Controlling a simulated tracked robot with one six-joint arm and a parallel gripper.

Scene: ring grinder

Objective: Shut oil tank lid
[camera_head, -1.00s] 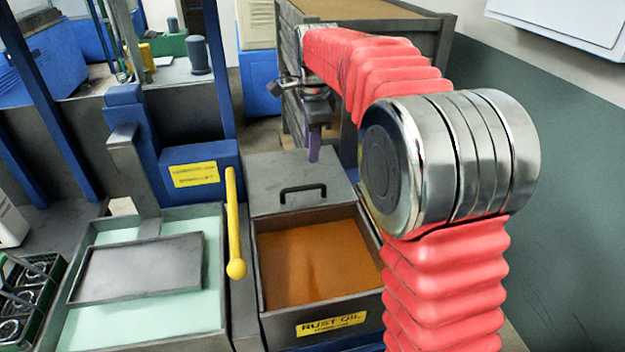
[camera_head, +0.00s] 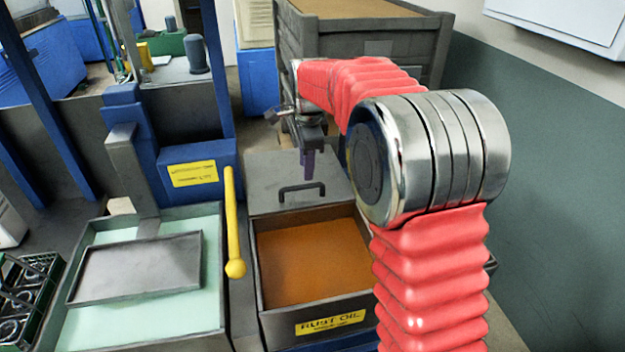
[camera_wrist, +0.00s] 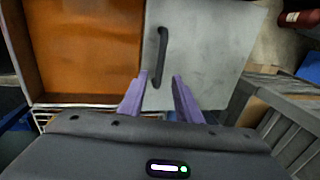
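The oil tank (camera_head: 262,316), labelled rust oil, stands in front of me with orange-brown oil showing in its open front part. Its grey lid (camera_head: 262,172) with a black handle (camera_head: 301,191) lies over the back part. In the wrist view the lid (camera_wrist: 205,45) is at the centre right, and its handle (camera_wrist: 161,58) runs upright just beyond my fingers. In the head view my gripper (camera_head: 308,176) hangs over the lid's right side, close behind the handle.
A yellow lever (camera_head: 232,220) rises left of the tank. Further left is a basin (camera_head: 210,310) of pale green liquid with a grey tray (camera_head: 140,268). A large grey crate (camera_head: 390,45) stands behind, and a green basket (camera_head: 45,300) is at the far left.

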